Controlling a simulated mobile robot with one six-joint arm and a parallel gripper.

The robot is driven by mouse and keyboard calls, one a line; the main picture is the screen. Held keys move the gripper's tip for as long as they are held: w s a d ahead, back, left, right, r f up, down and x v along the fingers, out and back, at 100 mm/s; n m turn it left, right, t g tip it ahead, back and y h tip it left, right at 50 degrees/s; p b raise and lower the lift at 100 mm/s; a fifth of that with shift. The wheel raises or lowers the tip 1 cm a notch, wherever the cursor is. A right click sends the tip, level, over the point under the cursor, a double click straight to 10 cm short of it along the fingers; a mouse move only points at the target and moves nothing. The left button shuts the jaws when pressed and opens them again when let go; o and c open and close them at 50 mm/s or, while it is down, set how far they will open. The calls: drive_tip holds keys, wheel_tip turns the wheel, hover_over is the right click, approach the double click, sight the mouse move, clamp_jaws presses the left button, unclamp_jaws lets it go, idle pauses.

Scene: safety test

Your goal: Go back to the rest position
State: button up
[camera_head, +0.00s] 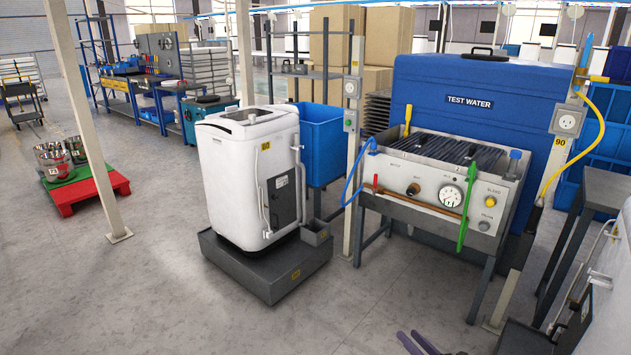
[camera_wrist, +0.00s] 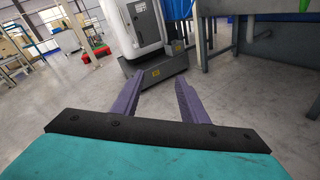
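My gripper (camera_wrist: 159,76) shows in the wrist view as two purple fingers standing apart, open, with nothing between them. Beyond the fingers are the grey floor and the dark base of the white washing machine. In the head view, the purple fingertips of my gripper (camera_head: 416,343) show at the bottom edge, right of the middle, above the floor. The rest of the gripper is cut off by that edge. No object touches the fingers in either view.
A white washing machine (camera_head: 221,165) stands on a dark base (camera_head: 265,282). Right of it are a test bench (camera_head: 400,172) and a blue TEST WATER tank (camera_head: 440,90). A red pallet (camera_head: 68,197) is at left. Floor (camera_head: 160,300) is clear at front left.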

drive_tip(key=a+f+m+g+h+p, duration=0.25)
drive_tip(key=a+m+h+p, duration=0.35)
drive_tip(key=a+m+p, duration=0.5)
drive_tip(key=s+f+m+g+h+p, duration=0.1)
drive_tip(key=s+f+m+g, duration=0.25)
drive_tip(key=s+m, duration=0.35)
drive_tip(key=s+d+f+m+g+h+p, duration=0.15)
drive_tip(key=s+m+g, duration=0.25)
drive_tip(key=s, duration=0.5)
drive_tip(key=s+f+m+g, duration=0.4)
drive_tip(key=s+m, duration=0.2)
drive_tip(key=s, duration=0.2)
drive_tip(key=s+a+r+m+g+y, duration=0.1)
drive_tip(key=s+m+g, duration=0.2)
drive_tip(key=s, duration=0.3)
drive_tip(key=s+a+r+m+g, duration=0.1)
drive_tip(key=s+a+m+g, duration=0.1)
drive_tip(key=s+m, duration=0.3)
drive_tip(key=shift+s+a+r+g+y, duration=0.3)
drive_tip(key=shift+s+r+g+y, duration=0.1)
drive_tip(key=shift+s+g, duration=0.45)
drive_tip(key=shift+c, duration=0.4)
